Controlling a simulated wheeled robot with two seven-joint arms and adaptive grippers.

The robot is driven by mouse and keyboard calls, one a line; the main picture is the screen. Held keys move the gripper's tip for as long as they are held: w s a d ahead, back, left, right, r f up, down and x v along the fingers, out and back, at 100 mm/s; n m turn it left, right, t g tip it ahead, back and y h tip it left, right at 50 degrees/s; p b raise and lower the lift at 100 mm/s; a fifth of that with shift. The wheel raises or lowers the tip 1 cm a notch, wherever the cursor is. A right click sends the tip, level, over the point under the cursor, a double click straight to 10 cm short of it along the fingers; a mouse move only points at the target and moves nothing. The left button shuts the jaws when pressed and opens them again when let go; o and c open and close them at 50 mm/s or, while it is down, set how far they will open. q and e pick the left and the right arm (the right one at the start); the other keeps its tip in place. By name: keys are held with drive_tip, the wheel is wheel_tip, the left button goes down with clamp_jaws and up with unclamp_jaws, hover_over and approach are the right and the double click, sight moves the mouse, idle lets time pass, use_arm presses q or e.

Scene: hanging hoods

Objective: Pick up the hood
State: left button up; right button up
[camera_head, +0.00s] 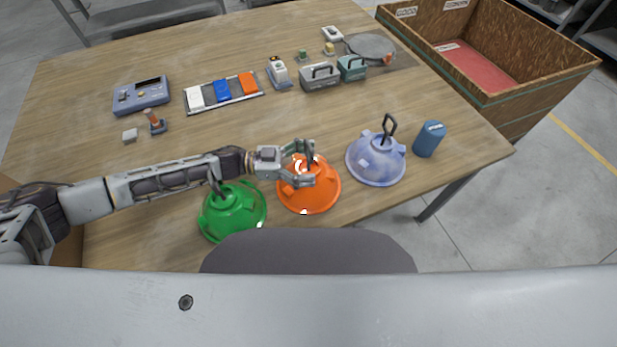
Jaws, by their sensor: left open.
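Three hoods stand in a row near the table's front edge. The green hood (233,213) is at the left, partly under my left arm. The orange hood (318,195) is in the middle. The pale blue hood (374,166) with a dark hook handle is at the right. My left gripper (311,162) is over the orange hood, with its open fingers around the top of that hood, whose handle is mostly hidden. I cannot tell whether the fingers touch it. My right gripper is not in view.
A blue cylinder (429,139) stands right of the pale blue hood. Toolboxes (320,77), a tray of coloured blocks (222,92) and a blue-grey device (141,96) are farther back on the wooden table (220,130). A wooden crate (545,90) stands beyond the table's right side.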

sight(309, 143)
use_arm(q)
drive_tip(key=c, duration=1.8)
drive_tip(key=shift+r, duration=0.2)
drive_tip(key=shift+r+p, duration=0.5)
drive_tip(key=shift+r, duration=4.35)
